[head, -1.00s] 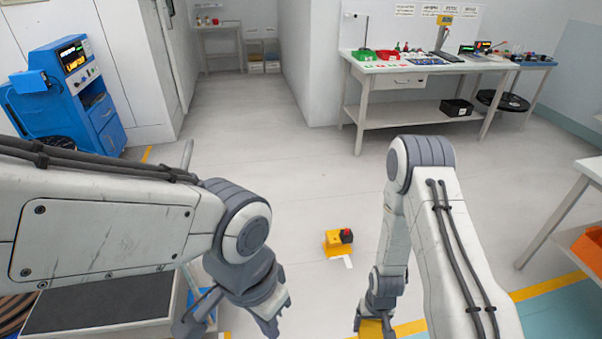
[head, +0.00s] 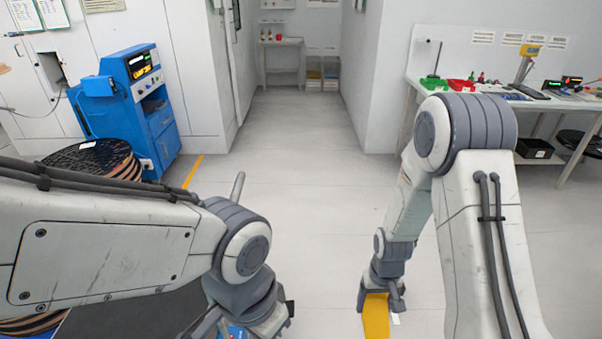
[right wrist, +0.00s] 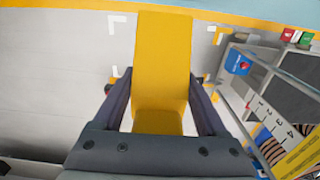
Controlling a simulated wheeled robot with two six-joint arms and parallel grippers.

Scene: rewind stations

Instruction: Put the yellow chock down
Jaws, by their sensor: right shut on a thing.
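My right gripper (head: 380,298) is shut on the yellow chock (head: 376,318), which hangs below it at the bottom edge of the head view. In the right wrist view the chock (right wrist: 162,60) is a long yellow block between the two dark fingers (right wrist: 164,105), with the floor beyond it. I cannot tell from these views how high it is above the floor.
A blue cabinet (head: 147,105) and a dark-topped reel (head: 92,160) stand at left. A workbench (head: 540,102) is at right, with a black bin (head: 534,148) below. The right wrist view shows white floor marks (right wrist: 117,24), a yellow line (right wrist: 60,4) and a blue box (right wrist: 238,62). Middle floor is clear.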

